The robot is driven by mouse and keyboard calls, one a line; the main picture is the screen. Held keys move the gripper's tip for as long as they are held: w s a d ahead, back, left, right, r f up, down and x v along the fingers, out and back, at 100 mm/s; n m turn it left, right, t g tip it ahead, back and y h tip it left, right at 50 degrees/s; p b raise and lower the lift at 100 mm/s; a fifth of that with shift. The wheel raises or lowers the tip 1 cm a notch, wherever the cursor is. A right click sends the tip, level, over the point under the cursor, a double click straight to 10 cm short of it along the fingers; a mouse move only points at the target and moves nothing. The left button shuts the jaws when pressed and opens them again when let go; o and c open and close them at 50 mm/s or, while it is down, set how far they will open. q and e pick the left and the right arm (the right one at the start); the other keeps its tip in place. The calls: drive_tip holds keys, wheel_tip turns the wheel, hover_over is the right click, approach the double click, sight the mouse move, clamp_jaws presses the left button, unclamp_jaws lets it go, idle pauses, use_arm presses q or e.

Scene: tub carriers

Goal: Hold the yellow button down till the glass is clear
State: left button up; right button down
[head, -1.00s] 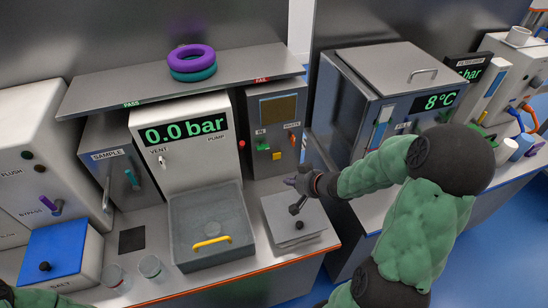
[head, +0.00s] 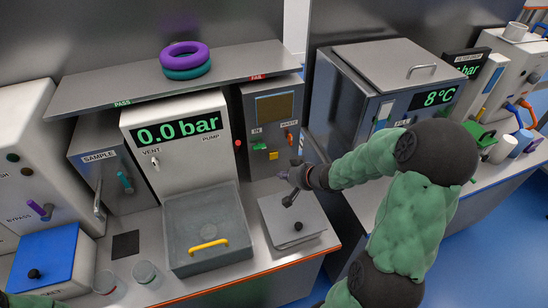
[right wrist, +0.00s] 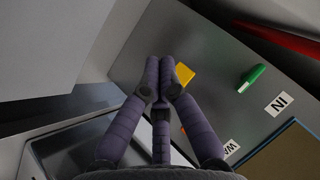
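The yellow button (head: 273,155) is on the front of a grey cabinet under the shelf. It also shows in the right wrist view (right wrist: 185,75), just past my fingertips. The cabinet's framed glass (head: 276,107) is a murky olive-brown, and part of it shows at the wrist view's lower right. My right gripper (head: 285,175) has purple fingers pointing at the cabinet, below and right of the button in the head view. In the wrist view its fingertips (right wrist: 163,77) are together and empty; they look apart from the button. My left gripper is out of view.
A green lever (head: 259,146) and an orange lever (head: 289,139) flank the button. A grey lidded box (head: 290,222) with a black knob lies below my right gripper. A grey basin (head: 208,215) with a yellow handle is left. Purple and teal rings (head: 185,56) lie on the shelf.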

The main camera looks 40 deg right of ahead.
sight(272, 159)
drive_tip(key=shift+w+d+p, duration=0.25)
drive_tip(key=shift+w+d, duration=0.05)
drive_tip(key=shift+w, duration=0.65)
drive_tip(key=shift+w+d+p, duration=0.3)
drive_tip(key=shift+w, duration=0.65)
drive_tip(key=shift+w+d+p, duration=0.25)
drive_tip(key=shift+w+d, duration=0.05)
drive_tip(key=shift+w, duration=0.65)
drive_tip(key=shift+w+d+p, duration=0.15)
drive_tip(key=shift+w+p, duration=0.25)
drive_tip(key=shift+p, duration=0.15)
drive_tip(key=shift+w+d+r+p, duration=0.1)
drive_tip(key=shift+w+d+p, duration=0.05)
drive_tip(key=shift+w+p, duration=0.3)
idle(2.6)
drive_tip(key=shift+s+a, duration=0.3)
drive_tip(key=shift+s, duration=0.55)
